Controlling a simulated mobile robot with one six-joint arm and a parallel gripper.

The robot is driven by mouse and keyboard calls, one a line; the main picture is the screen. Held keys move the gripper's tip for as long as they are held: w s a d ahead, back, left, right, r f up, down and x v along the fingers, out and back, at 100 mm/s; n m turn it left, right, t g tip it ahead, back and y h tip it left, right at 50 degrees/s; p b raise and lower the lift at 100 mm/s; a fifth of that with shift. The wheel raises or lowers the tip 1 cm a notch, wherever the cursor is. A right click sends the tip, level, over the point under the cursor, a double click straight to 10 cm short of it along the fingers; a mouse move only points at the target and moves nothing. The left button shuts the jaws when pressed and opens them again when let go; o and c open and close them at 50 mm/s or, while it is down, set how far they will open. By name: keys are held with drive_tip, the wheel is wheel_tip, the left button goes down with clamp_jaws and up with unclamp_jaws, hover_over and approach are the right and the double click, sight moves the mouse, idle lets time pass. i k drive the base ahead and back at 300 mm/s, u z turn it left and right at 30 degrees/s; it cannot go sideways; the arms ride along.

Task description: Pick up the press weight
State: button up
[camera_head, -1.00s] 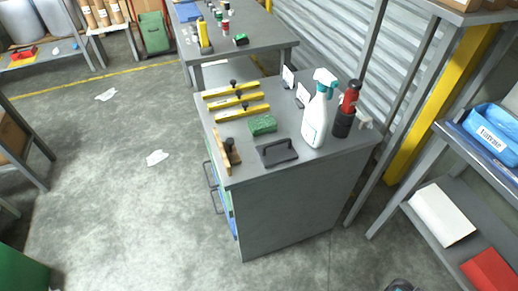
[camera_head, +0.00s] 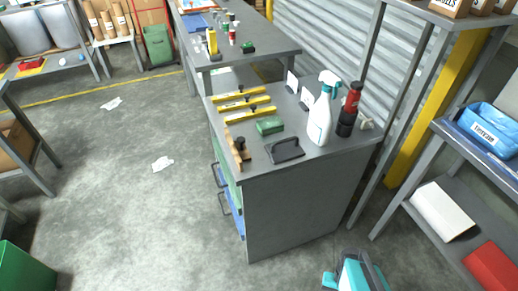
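A dark grey flat block with a raised handle (camera_head: 285,151), which looks like the press weight, lies on the near part of the grey cabinet top (camera_head: 255,172). It is close to the front edge, with the green block (camera_head: 270,126) just behind it. Nothing is touching it from above. A teal and dark part of my arm shows at the bottom edge, on the floor side of the cabinet and well below the weight. My gripper's fingers cannot be made out in this view.
A white spray bottle (camera_head: 321,112) and a red-and-black bottle (camera_head: 349,108) stand right of the weight. A wooden piece with a dark knob (camera_head: 238,150) is left. Yellow bars (camera_head: 246,114) lie behind. Shelving with a blue bin (camera_head: 490,127) is right. Floor at left is mostly clear.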

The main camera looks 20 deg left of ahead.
sight(284, 150)
drive_tip(key=u, duration=0.8)
drive_tip(key=k, duration=1)
drive_tip(key=i, duration=0.75)
